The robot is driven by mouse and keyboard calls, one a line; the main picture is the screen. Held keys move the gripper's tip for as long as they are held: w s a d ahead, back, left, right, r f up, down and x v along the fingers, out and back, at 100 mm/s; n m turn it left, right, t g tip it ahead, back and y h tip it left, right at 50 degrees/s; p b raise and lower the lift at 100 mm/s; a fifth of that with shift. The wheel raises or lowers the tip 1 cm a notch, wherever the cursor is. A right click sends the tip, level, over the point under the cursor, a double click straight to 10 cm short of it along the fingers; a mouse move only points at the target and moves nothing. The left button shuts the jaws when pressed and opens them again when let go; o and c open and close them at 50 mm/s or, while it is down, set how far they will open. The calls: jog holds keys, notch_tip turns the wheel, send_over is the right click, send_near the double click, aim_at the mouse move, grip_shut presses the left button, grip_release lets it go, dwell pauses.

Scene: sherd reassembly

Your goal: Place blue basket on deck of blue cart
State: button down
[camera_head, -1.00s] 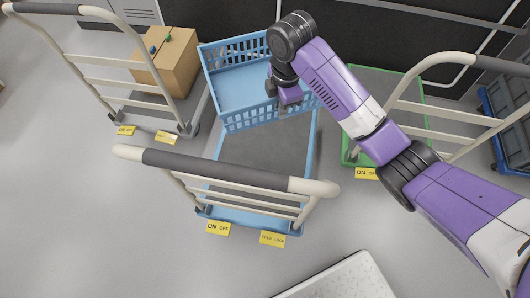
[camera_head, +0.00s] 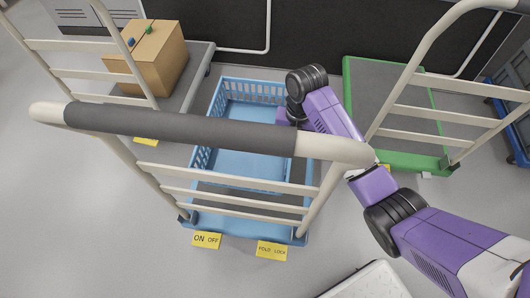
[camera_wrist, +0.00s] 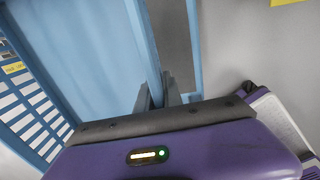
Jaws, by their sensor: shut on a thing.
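The blue basket (camera_head: 243,136), with slatted walls, sits over the deck of the blue cart (camera_head: 245,233) in the head view. Whether its bottom touches the deck I cannot tell. The cart's pale handle with its dark grip crosses in front and hides part of the basket. My gripper (camera_head: 285,116) is at the basket's right wall, its fingers mostly hidden there. In the wrist view my gripper (camera_wrist: 158,98) is shut on the rim of the basket (camera_wrist: 85,50), with a strip of grey deck and the cart's blue edge beyond.
A cart with a cardboard box (camera_head: 148,58) stands at the left. A green cart (camera_head: 385,100) with an empty grey deck stands at the right. Yellow labels (camera_head: 206,240) sit at the blue cart's front edge. Open floor lies at the lower left.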

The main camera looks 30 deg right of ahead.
notch_tip(320, 180, down, 20)
jog(key=b, duration=0.8)
jog(key=shift+r+b, duration=0.15)
jog(key=shift+b, duration=0.2)
jog(key=c, duration=1.5)
grip_release()
jog(key=r+p, duration=0.2)
jog(key=r, duration=0.2)
jog(key=r+p, duration=0.2)
jog(key=r, duration=0.2)
jog(key=r+p, duration=0.1)
jog(key=r, duration=0.3)
jog(key=shift+s+d+p, duration=0.25)
jog(key=shift+d+p, duration=0.1)
jog(key=shift+p, duration=0.05)
jog(key=shift+d, duration=0.1)
